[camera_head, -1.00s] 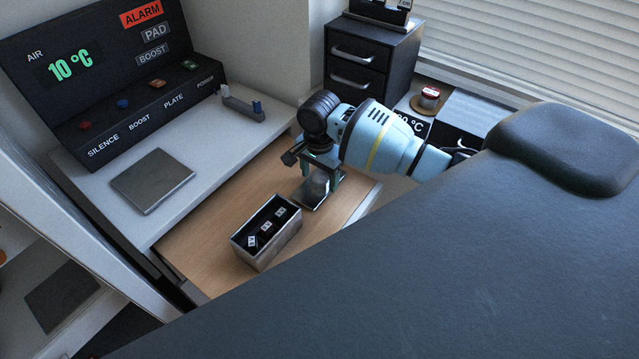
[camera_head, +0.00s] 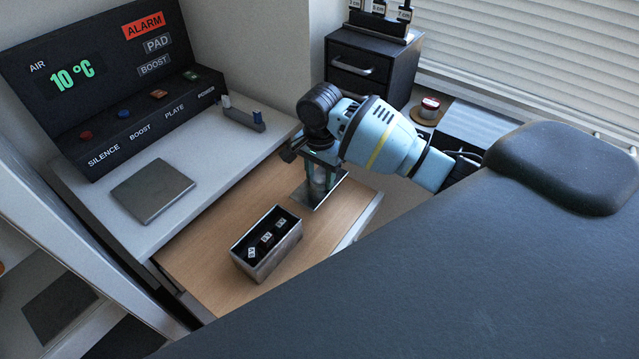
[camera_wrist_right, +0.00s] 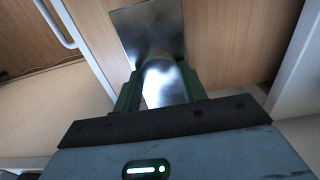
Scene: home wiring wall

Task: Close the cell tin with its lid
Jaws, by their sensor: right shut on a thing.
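The cell tin (camera_head: 283,251) is an open metal box on the wooden surface, with a dark inside and several labelled cells (camera_head: 266,238) in it. The lid (camera_head: 329,196) is a flat shiny metal plate with a rounded upright grip, behind and to the right of the tin. My right gripper (camera_head: 321,180) points down over the lid, shut on its grip. In the right wrist view the lid (camera_wrist_right: 148,24) shows beyond the fingers, with the shiny grip between them. I cannot tell whether the lid touches the wood. My left gripper is not in view.
A grey plate (camera_head: 152,190) lies on the white counter at left, below the control panel (camera_head: 105,85). A small holder (camera_head: 243,118) stands near the counter's back edge. Dark drawers (camera_head: 365,70) stand behind my arm. The wood (camera_head: 235,215) around the tin is clear.

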